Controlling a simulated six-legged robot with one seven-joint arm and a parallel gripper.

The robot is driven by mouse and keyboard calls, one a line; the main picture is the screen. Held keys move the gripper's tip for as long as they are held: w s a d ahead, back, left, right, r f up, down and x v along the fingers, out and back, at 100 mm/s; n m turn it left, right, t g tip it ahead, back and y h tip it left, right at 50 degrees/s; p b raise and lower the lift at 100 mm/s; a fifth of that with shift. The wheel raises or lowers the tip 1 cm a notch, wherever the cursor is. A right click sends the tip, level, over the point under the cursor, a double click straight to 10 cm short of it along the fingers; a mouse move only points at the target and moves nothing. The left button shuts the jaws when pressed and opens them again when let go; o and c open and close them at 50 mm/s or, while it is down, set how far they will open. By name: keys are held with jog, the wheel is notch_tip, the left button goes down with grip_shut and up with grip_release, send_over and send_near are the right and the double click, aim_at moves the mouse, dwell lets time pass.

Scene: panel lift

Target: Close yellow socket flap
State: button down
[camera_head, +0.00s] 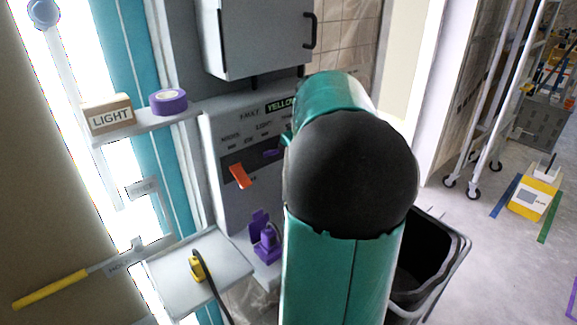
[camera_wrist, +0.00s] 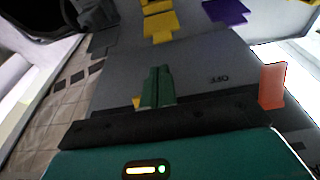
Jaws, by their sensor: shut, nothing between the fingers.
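The yellow socket with its flap (camera_wrist: 160,25) shows at the top of the wrist view as stacked yellow pieces on the grey panel. How far its flap stands open I cannot tell. In the head view my arm hides it. My gripper (camera_wrist: 158,72) has its green fingers together and empty. They point toward the panel and appear below the yellow socket in the wrist view, apart from it. A small yellow bit (camera_wrist: 136,103) shows just left of the fingers, partly hidden. My gripper is hidden behind my arm in the head view.
An orange lever (camera_head: 239,176) sticks out of the panel; it also shows in the wrist view (camera_wrist: 272,85). A purple socket (camera_head: 266,240) is low on the panel. A yellow plug (camera_head: 196,268) with a black cable lies on a shelf (camera_head: 225,262). A black bin (camera_head: 432,250) stands right.

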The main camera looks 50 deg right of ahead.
jog(key=x, duration=0.8)
jog(key=shift+f, duration=0.2)
jog(key=shift+a+r, duration=0.1)
